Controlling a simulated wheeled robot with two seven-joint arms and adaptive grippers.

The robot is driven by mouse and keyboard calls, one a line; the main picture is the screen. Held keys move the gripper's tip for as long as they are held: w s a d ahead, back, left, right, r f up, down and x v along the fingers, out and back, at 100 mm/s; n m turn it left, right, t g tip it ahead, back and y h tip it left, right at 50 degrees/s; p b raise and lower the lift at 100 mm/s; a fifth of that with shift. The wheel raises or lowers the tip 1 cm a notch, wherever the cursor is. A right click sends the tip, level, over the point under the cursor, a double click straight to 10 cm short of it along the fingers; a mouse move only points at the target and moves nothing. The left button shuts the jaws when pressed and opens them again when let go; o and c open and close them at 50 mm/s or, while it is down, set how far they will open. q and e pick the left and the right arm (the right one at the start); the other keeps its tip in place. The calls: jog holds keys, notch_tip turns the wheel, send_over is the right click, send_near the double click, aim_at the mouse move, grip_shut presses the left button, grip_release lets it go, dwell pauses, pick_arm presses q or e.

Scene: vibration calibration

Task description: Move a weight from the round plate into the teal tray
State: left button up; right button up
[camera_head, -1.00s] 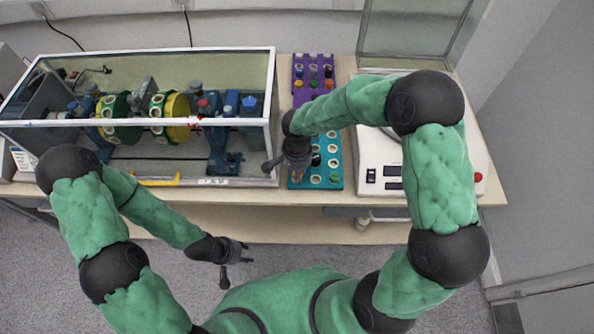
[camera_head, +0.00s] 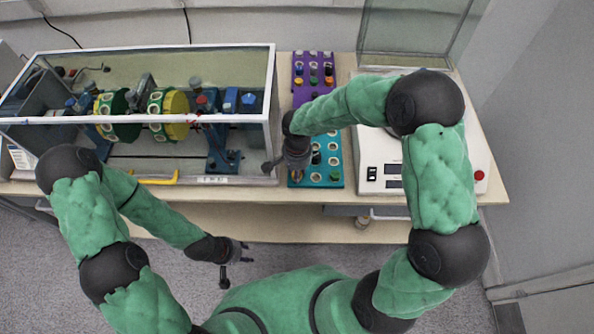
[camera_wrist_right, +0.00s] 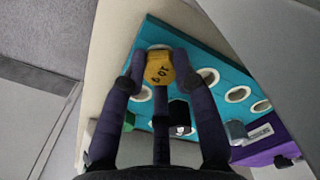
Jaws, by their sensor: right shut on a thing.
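The teal tray (camera_head: 334,166) lies on the table in front of the purple tray, with round white-rimmed holes, some filled. My right gripper (camera_head: 289,172) is over its left front part. In the right wrist view, the right gripper (camera_wrist_right: 158,70) is shut on a gold weight (camera_wrist_right: 159,68) with dark markings. The weight is over or at a hole near the tray's edge; whether it is seated I cannot tell. A round plate (camera_head: 392,130) on the white scale is mostly hidden by my right arm. My left gripper (camera_head: 232,262) is open and empty in front of the table.
The purple tray (camera_head: 299,92) holds several coloured weights. The white scale (camera_head: 394,178) stands to the right. A glass-walled case (camera_head: 245,178) with a rotor and yellow-green discs (camera_head: 176,104) stands to the left. Dark and metallic weights sit near the gripper (camera_wrist_right: 180,112).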

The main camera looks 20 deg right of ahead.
jog(key=shift+f, duration=0.25)
jog(key=o, duration=0.8)
notch_tip(320, 180, up, 12)
dwell(0.3)
dwell(0.5)
